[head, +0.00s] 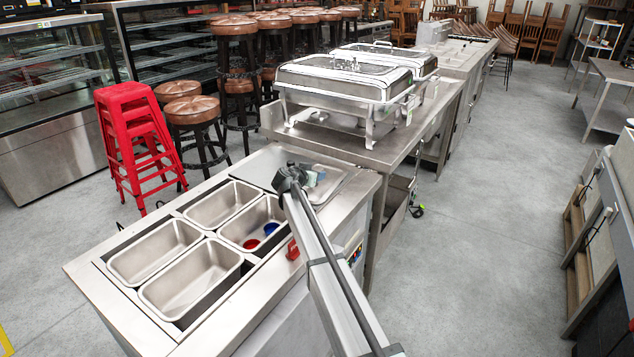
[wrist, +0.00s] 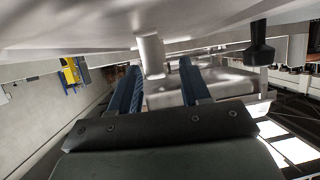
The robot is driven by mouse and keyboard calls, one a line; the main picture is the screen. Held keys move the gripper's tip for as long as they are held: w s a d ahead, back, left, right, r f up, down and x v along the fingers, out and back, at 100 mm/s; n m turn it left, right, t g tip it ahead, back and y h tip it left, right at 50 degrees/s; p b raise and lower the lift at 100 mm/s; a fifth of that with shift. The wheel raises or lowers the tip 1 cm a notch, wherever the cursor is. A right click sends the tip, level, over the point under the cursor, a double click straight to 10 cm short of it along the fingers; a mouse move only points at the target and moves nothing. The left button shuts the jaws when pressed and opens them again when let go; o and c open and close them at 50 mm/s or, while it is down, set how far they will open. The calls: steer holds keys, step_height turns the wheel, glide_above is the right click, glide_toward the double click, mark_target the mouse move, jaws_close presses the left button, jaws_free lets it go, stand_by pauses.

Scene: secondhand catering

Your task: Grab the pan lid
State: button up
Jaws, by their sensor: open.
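In the wrist view, my gripper (wrist: 159,68) is open, with two dark blue fingers spread apart. A pale metal post (wrist: 150,54) shows between the fingertips, under a broad metal surface (wrist: 90,28) that fills the top of the picture. I cannot tell whether the post touches a finger, or whether this is the pan lid. In the head view, the dark end of my arm (head: 290,179) is over the back right of the steel counter (head: 92,283). A flat, clear-looking panel (head: 268,160) lies there, possibly a lid. My fingers are not clear in that view.
Several open steel pans (head: 155,250) sit in the counter. One holds blue and red round items (head: 270,228). Lidded chafing dishes (head: 345,75) stand on the table behind. A dark knob (wrist: 258,48) hangs right of my fingers in the wrist view. Red stools (head: 135,140) stand left.

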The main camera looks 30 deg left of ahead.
steer(key=shift+w, duration=0.1)
steer(key=shift+c, duration=0.3)
jaws_close()
